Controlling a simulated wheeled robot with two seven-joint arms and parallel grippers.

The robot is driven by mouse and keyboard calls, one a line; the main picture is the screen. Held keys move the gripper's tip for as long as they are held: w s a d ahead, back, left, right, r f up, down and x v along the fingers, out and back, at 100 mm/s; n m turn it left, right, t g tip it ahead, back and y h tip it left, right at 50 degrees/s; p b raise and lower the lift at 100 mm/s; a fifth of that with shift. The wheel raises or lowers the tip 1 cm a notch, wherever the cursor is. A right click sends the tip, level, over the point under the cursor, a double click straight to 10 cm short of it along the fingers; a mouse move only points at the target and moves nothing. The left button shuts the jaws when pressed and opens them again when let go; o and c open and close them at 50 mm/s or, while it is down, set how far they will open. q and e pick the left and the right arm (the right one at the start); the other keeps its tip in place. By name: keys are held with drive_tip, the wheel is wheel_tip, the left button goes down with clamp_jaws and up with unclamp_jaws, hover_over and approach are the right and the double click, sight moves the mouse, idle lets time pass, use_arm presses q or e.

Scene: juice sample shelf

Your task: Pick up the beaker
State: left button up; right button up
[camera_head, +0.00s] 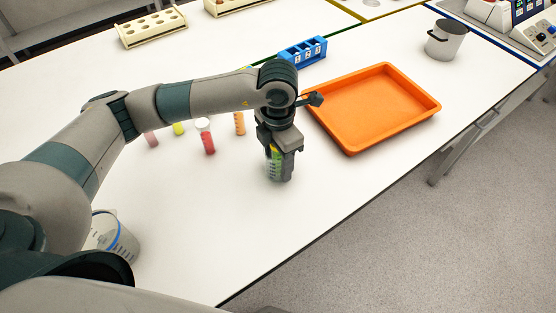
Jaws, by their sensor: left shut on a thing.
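My left gripper (280,152) points down over the white table, left of the orange tray. It is shut on a small clear container with green contents (275,166), partly hidden by the fingers. Whether this container touches the table I cannot tell. A clear beaker with a blue band and dark marks (112,237) stands at the lower left, partly hidden behind my arm. The gripper is well to the right of this beaker. My right gripper is not in view.
Several coloured tubes, one red (207,140) and one orange (239,124), stand behind the gripper. The orange tray (348,146) is empty. A blue rack (303,54), a tube rack (150,30) and a grey pot (444,42) are farther back. The table's front edge is close.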

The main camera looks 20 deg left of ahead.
use_arm(q)
drive_tip(key=shift+r, duration=0.1)
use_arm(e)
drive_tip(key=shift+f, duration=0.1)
use_arm(q)
drive_tip(key=shift+d+r+b, duration=0.1)
drive_tip(key=shift+r+b, duration=0.9)
drive_tip(key=shift+r, duration=0.8)
drive_tip(key=w+d+r+b, duration=0.2)
drive_tip(key=d+r+b, duration=0.2)
drive_tip(key=d+r, duration=0.3)
drive_tip(key=shift+d, duration=2.15)
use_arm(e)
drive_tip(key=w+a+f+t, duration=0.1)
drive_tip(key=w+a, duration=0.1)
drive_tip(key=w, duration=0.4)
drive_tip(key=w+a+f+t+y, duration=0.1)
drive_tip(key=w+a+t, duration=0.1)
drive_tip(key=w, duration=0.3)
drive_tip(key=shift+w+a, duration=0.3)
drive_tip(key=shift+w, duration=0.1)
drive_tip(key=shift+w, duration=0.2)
